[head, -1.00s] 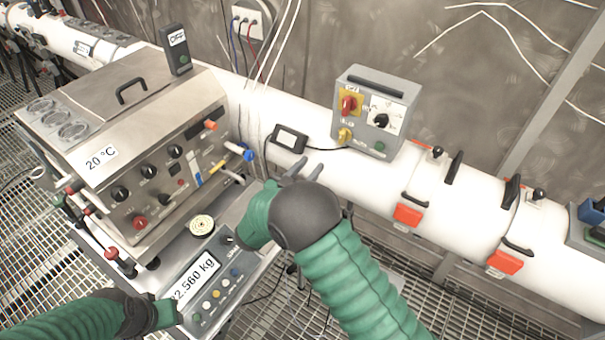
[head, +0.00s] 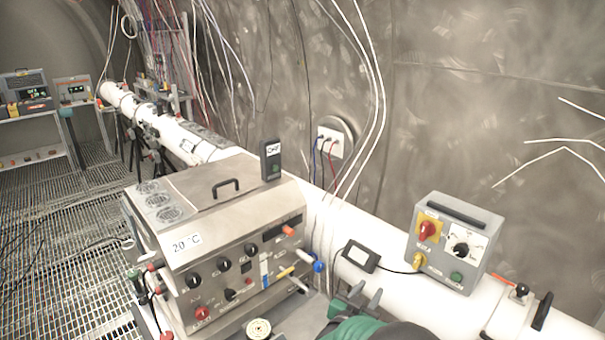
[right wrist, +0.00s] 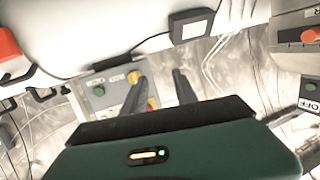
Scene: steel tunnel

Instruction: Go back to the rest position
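My right gripper (head: 366,295) shows at the bottom of the head view, right of the steel instrument box and in front of the white pipe. Its two dark fingers stand apart with nothing between them. The right wrist view also shows both fingers (right wrist: 160,90) spread and empty. The green forearm is cut off by the lower edge of the head view. My left gripper is out of view.
The steel box (head: 205,240) with knobs, marked 20 °C, stands left of my right gripper. The white pipe (head: 395,290) carries a grey control box (head: 452,242) and a small black-framed display (head: 361,256). Grating floor (head: 60,220) is open at the left.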

